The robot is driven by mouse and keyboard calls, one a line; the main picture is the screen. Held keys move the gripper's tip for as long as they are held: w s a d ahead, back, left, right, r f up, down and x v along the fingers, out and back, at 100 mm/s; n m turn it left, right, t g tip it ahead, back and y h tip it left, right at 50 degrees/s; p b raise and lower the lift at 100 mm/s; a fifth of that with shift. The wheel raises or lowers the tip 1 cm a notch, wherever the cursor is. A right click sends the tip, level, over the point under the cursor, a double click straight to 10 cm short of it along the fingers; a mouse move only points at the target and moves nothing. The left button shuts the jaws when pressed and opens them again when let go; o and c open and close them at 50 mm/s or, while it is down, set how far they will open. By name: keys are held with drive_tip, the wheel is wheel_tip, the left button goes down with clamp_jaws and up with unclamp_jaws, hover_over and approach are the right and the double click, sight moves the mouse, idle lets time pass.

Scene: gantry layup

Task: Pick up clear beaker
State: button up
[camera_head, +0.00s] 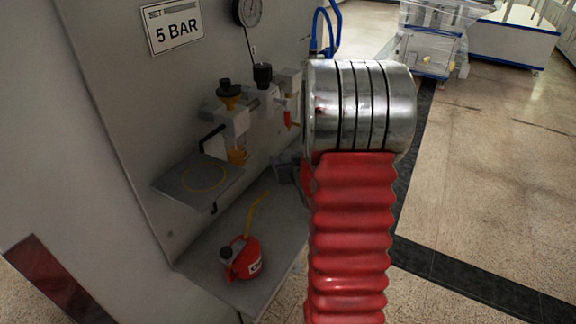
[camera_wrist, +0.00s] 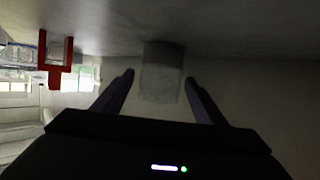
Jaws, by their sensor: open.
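In the wrist view, the clear beaker (camera_wrist: 162,76) shows as a pale, see-through cylinder near the middle, with one end against the grey surface (camera_wrist: 230,28) along the top of the picture. My gripper (camera_wrist: 159,78) is open, with one dark finger on the left of the beaker and one on the right. Gaps show between the fingers and the beaker in the picture; how deep it sits between them is hard to tell. I see neither the beaker nor the gripper in the head view, where a red ribbed sleeve and metal rings block part of the scene.
A red bracket (camera_wrist: 56,80) stands left of the beaker in the wrist view. In the head view, a small platform with a yellow ring (camera_head: 190,190) juts from the panel above a red oil can (camera_head: 243,258) on a grey shelf (camera_head: 215,278). Open floor lies to the right.

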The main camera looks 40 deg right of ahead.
drive_tip(key=shift+w+d+f, duration=0.1)
drive_tip(key=shift+w, duration=0.1)
drive_tip(key=shift+c, duration=0.4)
drive_tip(key=c, duration=1.1)
